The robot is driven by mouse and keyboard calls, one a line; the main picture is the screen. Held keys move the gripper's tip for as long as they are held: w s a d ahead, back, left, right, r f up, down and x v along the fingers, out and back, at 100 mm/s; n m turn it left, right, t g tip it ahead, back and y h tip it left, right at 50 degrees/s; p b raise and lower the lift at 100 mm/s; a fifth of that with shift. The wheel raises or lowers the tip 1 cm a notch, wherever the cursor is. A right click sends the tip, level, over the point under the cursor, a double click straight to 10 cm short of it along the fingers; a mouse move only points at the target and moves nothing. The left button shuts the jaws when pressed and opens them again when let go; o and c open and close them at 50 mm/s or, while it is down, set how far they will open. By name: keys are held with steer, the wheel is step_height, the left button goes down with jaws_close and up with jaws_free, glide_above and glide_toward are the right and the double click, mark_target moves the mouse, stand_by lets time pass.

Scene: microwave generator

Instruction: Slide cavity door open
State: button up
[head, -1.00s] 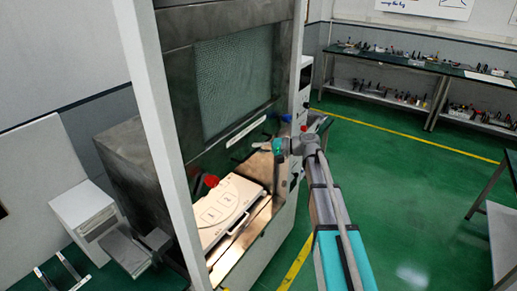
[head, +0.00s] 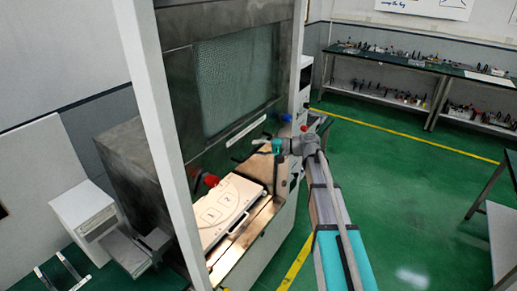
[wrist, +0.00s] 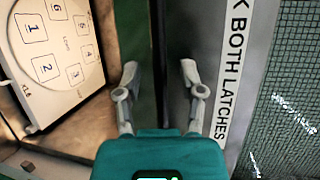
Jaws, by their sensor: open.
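The cavity door (head: 236,80) is a metal-framed panel with a mesh window on the front of the tall generator cabinet. Its lower rail carries a white label strip (head: 246,130). In the wrist view the door (wrist: 290,70) fills the right side, its label partly reading "BOTH LATCHES". Below the door the cavity is open at the front, with a white numbered tray (head: 222,210) inside. My gripper (head: 258,147) is at the door's lower edge. In the wrist view my gripper (wrist: 160,72) is open, its fingers either side of a dark vertical strip; contact cannot be told.
A red knob (head: 210,180) stands by the cavity's left side. Red and blue buttons (head: 286,118) sit on the right post. A cluttered bench (head: 430,68) is at the back right. Green floor (head: 400,170) right of the cabinet is clear.

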steer(key=shift+f, duration=0.1)
step_height(320, 180, down, 29)
steer(key=b, duration=2.9)
steer(key=p+v, duration=0.1)
steer(key=v, duration=1.2)
steer(key=shift+d+p, duration=0.3)
steer(key=shift+d, duration=0.1)
steer(key=shift+s, duration=0.1)
